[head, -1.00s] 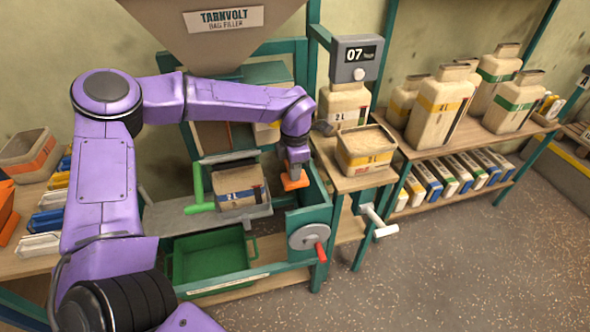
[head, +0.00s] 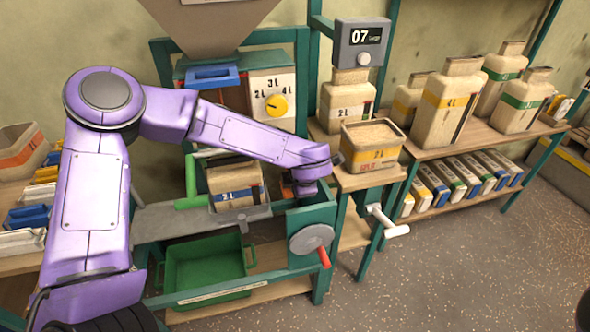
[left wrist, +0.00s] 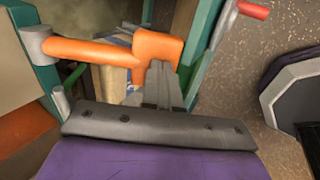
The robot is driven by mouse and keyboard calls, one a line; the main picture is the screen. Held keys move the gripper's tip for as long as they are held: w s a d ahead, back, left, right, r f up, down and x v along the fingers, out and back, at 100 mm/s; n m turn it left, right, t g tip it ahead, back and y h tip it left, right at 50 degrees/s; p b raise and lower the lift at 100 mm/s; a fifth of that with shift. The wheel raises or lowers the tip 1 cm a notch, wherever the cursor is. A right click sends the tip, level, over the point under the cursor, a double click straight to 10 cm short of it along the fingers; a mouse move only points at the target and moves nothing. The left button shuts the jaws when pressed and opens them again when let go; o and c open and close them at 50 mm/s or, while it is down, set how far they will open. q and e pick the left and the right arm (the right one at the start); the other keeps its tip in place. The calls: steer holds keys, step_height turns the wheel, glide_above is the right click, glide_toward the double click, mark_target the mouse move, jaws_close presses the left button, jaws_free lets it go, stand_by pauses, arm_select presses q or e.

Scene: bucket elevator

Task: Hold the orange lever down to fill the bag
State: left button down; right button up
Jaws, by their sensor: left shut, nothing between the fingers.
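The orange lever (left wrist: 92,50) shows in the left wrist view, with a broad orange pad at its end. In the head view only a little of the lever (head: 287,187) shows beside my wrist. My left gripper (left wrist: 161,72) is shut and empty, its fingertips at the pad, apparently pressing on it. In the head view my left arm hides most of the gripper. The bag (head: 233,178), tan with a blue and white band, stands under the filler, behind a grey bar; my forearm passes close by it. Its inside cannot be made out. My right gripper is not in view.
A dial panel (head: 272,95) with a yellow knob sits behind my arm. A grey crank wheel (head: 311,239) with a red handle is at the front right. A green tray (head: 206,262) lies below. A scale display (head: 362,44) and filled tub (head: 372,146) stand right.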

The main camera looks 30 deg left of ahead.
arm_select(q)
steer(key=shift+a+f, duration=0.2)
steer(key=shift+f, duration=0.6)
steer(key=shift+s+f, duration=0.1)
steer(key=shift+f, duration=0.15)
stand_by(0.9)
steer(key=p+v, duration=0.2)
steer(key=v, duration=1.2)
steer(key=shift+s+d, duration=0.2)
steer(key=shift+d, duration=0.2)
steer(key=shift+w+r, duration=0.1)
